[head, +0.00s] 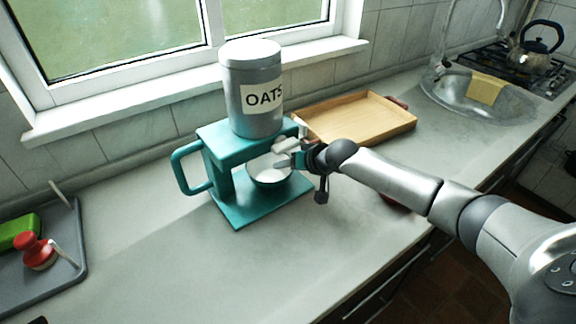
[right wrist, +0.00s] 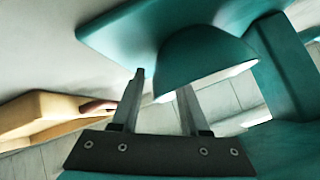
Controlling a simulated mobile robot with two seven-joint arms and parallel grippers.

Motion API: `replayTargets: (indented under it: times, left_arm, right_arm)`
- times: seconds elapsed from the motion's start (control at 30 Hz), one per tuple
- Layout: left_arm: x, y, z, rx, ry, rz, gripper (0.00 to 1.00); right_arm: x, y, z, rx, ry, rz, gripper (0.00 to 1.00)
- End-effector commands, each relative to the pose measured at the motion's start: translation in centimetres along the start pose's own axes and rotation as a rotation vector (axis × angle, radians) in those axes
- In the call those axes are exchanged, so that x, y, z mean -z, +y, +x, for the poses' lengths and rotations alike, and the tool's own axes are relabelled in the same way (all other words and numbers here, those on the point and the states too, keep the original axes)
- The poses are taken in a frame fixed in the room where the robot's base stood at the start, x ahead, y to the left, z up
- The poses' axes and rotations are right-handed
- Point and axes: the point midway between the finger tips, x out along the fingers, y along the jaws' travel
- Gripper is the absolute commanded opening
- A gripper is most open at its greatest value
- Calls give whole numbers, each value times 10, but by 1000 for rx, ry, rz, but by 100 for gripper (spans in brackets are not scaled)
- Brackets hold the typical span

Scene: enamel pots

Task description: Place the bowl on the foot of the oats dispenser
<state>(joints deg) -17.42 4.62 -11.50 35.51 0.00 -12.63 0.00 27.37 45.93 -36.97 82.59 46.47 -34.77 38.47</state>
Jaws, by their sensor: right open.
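The teal oats dispenser (head: 225,160) stands on the counter, with a grey canister (head: 255,100) labelled OATS on top and a flat teal foot (head: 245,212) below. The bowl (head: 270,179), teal outside and pale inside, sits upright on the foot under the canister. In the right wrist view the bowl (right wrist: 200,60) appears upside down against the foot (right wrist: 115,28). My right gripper (head: 287,155) is open at the bowl's rim. One finger is outside the bowl; the other finger's tip is hidden behind the rim. My left gripper is out of view.
A wooden tray (head: 362,122) lies right of the dispenser, behind my right arm. A grey tray (head: 75,268) with a red object (head: 38,252) and a green block (head: 18,232) is at the left. A sink (head: 462,105) lies at the back right.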

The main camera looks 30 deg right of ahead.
Motion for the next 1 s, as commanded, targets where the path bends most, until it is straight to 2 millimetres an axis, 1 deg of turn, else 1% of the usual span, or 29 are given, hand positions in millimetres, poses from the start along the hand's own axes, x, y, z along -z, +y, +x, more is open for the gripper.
replayTargets:
  times: [0.23, 0.37, 0.47, 0.8, 0.9, 1.0]
  left_arm:
    - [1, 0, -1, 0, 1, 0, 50]
    - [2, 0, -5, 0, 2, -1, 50]
    - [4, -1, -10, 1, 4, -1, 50]
    - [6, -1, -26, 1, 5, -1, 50]
    - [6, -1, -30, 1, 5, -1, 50]
    - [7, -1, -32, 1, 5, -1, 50]
  right_arm:
    - [0, 0, -2, 0, 0, 0, 44]
    - [0, 1, -12, -1, 0, 0, 44]
    - [1, 0, -25, -1, -1, -2, 44]
    - [1, 0, -84, -2, -2, -2, 44]
    - [0, 1, -98, -3, -2, -2, 44]
    - [0, 1, -108, -2, 0, -1, 44]
